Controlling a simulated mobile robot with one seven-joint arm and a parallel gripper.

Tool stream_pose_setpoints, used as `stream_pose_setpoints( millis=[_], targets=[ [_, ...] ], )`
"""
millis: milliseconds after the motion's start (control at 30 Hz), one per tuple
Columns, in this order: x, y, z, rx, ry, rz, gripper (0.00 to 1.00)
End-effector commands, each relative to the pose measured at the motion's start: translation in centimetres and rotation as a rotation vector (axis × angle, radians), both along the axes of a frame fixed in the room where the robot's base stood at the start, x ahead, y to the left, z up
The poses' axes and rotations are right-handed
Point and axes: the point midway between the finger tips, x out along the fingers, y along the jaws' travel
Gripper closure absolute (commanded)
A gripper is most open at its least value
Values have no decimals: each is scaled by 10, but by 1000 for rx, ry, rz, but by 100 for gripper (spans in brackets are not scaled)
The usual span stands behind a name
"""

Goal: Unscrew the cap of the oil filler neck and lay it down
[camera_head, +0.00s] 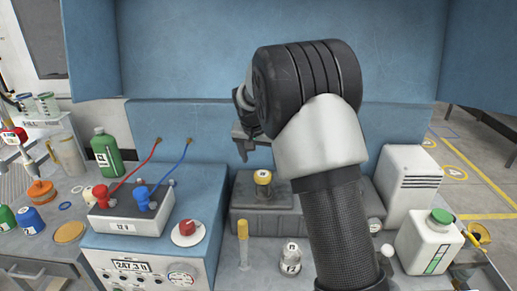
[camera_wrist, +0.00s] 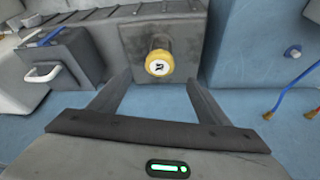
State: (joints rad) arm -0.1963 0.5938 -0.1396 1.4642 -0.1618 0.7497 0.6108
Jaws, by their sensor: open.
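The yellow cap (camera_head: 263,177) sits upright on the filler neck, on top of the dark grey engine block (camera_head: 258,195). It also shows in the wrist view (camera_wrist: 158,62), round with a dark mark on its pale top. My gripper (camera_head: 250,146) is open and empty, above and slightly left of the cap in the head view. In the wrist view my gripper (camera_wrist: 156,85) has its two fingers spread wide, with the cap beyond their tips and roughly centred between them. Nothing touches the cap.
A battery (camera_head: 128,212) with red and blue clamps stands left, near a red button (camera_head: 187,232). A yellow-topped stick (camera_head: 243,232) and clear jar (camera_head: 290,260) are in front of the block. A white jug (camera_head: 428,245) stands right. A blue panel (camera_head: 200,130) rises behind.

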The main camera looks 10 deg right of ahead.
Motion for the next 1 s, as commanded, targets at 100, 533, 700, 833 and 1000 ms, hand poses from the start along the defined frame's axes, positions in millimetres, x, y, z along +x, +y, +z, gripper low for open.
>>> stream_pose_setpoints(
  millis=[100, 533, 700, 833, 1000],
  targets=[
    [9, -5, -25, -1, 3, -1, 29],
    [29, -14, -76, 0, 1, 0, 29],
    [31, -14, -79, 0, -1, 0, 29],
    [30, -14, -79, 0, -1, 0, 29],
    [30, -14, -79, 0, 0, 0, 50]
  ],
)
